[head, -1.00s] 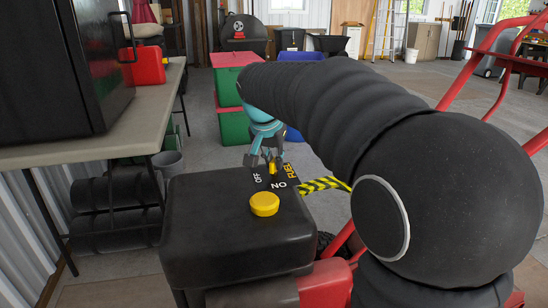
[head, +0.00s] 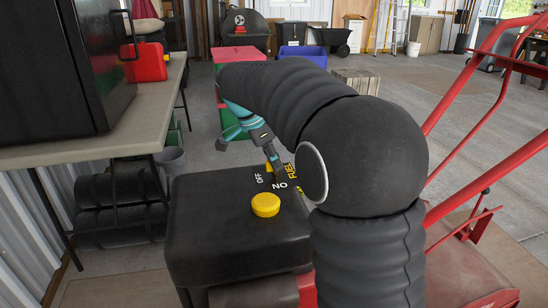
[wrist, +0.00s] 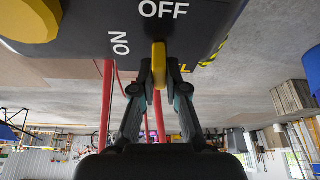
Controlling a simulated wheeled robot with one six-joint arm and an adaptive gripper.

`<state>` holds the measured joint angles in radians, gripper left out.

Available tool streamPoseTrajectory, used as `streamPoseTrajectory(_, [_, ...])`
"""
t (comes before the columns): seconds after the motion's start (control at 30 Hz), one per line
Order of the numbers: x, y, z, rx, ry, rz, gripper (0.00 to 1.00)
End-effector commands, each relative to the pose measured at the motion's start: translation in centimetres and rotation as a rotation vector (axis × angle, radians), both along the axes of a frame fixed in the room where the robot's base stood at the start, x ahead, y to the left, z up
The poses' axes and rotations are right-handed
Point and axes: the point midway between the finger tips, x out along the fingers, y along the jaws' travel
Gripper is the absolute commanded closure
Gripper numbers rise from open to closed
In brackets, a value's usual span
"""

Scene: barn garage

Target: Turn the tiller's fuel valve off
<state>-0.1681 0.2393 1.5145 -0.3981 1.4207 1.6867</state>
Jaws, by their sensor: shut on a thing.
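The tiller's dark tank (head: 225,235) has a black label plate with OFF, ON and yellow FUEL lettering in the head view. The yellow fuel valve lever (wrist: 159,62) stands out from that plate in the wrist view, near the ON and OFF words. My gripper (wrist: 160,88) has one finger on each side of the lever and is shut on it. In the head view my gripper (head: 274,163) reaches the plate from the upper left, and the lever is mostly hidden there. A round yellow cap (head: 265,205) sits on the tank in front of the plate.
Red tiller handlebars (head: 480,110) rise at the right. A table (head: 120,125) with a black cabinet and a red can (head: 147,62) stands at the left. Stacked bins (head: 240,56) stand behind the tank. The floor beyond is mostly open.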

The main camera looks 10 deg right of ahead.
Motion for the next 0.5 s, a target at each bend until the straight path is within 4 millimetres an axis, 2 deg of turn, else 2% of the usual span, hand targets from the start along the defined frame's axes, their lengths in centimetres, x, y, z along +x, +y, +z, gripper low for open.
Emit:
streamPoseTrajectory(0.2, [0.04, 0.09, -0.01, 0.003, 0.002, -0.090, 1.00])
streamPoseTrajectory(0.5, [0.06, 0.10, -0.05, 0.003, 0.000, -0.133, 1.00])
